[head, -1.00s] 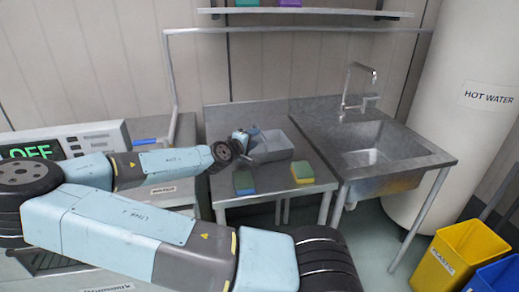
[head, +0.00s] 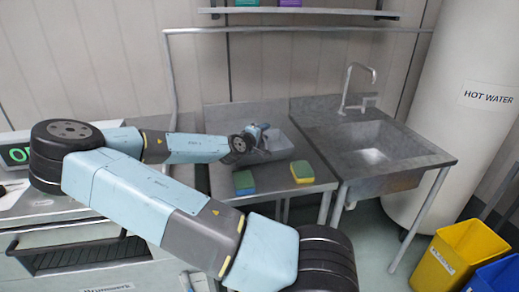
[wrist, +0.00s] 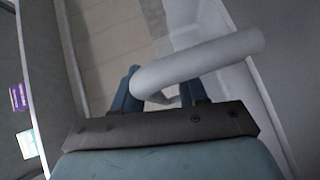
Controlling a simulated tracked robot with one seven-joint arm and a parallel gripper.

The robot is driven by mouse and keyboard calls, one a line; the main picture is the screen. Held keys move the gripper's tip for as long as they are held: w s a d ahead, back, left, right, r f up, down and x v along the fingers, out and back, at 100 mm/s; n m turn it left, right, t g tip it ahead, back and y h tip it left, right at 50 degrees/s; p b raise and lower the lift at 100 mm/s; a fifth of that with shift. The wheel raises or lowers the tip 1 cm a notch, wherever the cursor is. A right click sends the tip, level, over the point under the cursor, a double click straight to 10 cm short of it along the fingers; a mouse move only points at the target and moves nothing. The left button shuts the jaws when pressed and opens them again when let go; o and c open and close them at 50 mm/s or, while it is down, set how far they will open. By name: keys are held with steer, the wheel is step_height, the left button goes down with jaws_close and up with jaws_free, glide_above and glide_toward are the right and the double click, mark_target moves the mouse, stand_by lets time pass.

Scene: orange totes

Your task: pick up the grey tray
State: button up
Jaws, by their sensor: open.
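The grey tray (head: 278,149) is a grey box-like thing on the metal table, near the wall. My gripper (head: 262,137) is at its left side and overlaps its upper left part in the head view. In the wrist view my gripper (wrist: 160,92) is open, with two blue fingers apart. A thick pale grey bar (wrist: 205,60) crosses in front of the fingertips there. I cannot tell whether it is part of the tray or lies between the fingers. A pale grey wall (wrist: 250,95) stands close on the right.
Two sponges, one blue-green (head: 244,182) and one yellow-green (head: 302,172), lie at the table's front. A metal sink with a tap (head: 358,90) stands right of it. A horizontal rail (head: 300,30) and a shelf (head: 330,13) are above. Yellow bin (head: 455,255) is lower right.

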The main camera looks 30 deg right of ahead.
steer(key=shift+c, duration=0.3)
jaws_close()
stand_by(0.4)
